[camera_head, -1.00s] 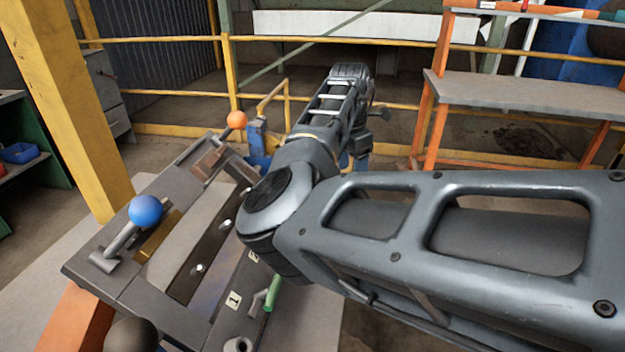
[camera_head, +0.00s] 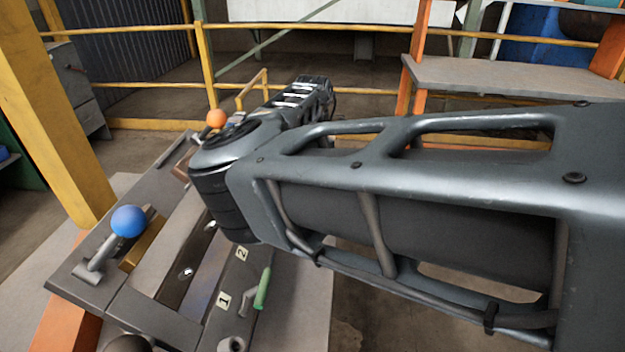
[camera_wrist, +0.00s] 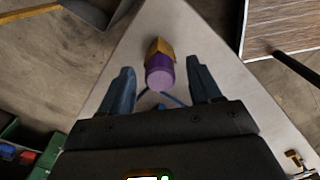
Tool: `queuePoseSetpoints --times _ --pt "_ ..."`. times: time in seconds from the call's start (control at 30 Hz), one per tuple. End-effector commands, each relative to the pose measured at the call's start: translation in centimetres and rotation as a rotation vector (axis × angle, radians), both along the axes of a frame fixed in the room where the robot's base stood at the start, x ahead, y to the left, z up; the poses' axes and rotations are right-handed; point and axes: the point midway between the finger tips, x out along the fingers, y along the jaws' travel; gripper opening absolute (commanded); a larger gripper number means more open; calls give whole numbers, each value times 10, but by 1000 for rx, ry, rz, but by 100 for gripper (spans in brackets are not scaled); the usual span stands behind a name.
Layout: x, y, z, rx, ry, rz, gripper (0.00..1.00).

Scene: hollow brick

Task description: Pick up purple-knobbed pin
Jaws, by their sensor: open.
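The purple-knobbed pin shows in the wrist view as a purple knob (camera_wrist: 159,74) with an orange-yellow part beyond it, over a pale surface. My gripper (camera_wrist: 160,84) is open in the wrist view, one dark finger on each side of the knob. There is a visible gap between the knob and each finger, and I see no contact. How deep the knob lies between the fingers I cannot tell. In the head view my arm reaches across the scene and hides the gripper and the pin.
A grey fixture frame (camera_head: 150,312) carries a blue-ball lever (camera_head: 128,221), an orange-ball lever (camera_head: 216,118) and a green handle (camera_head: 263,288). A yellow post (camera_head: 50,110) stands at left, yellow railings (camera_head: 208,70) behind, and an orange-framed shelf (camera_head: 500,85) at right.

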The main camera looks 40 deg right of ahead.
Motion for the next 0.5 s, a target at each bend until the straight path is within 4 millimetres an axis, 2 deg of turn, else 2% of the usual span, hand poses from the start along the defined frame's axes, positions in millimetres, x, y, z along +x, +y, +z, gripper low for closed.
queuePoseSetpoints --times 0.23,0.5 --pt "0 0 -2 0 0 0 62" --pt "0 0 -1 0 0 0 36"
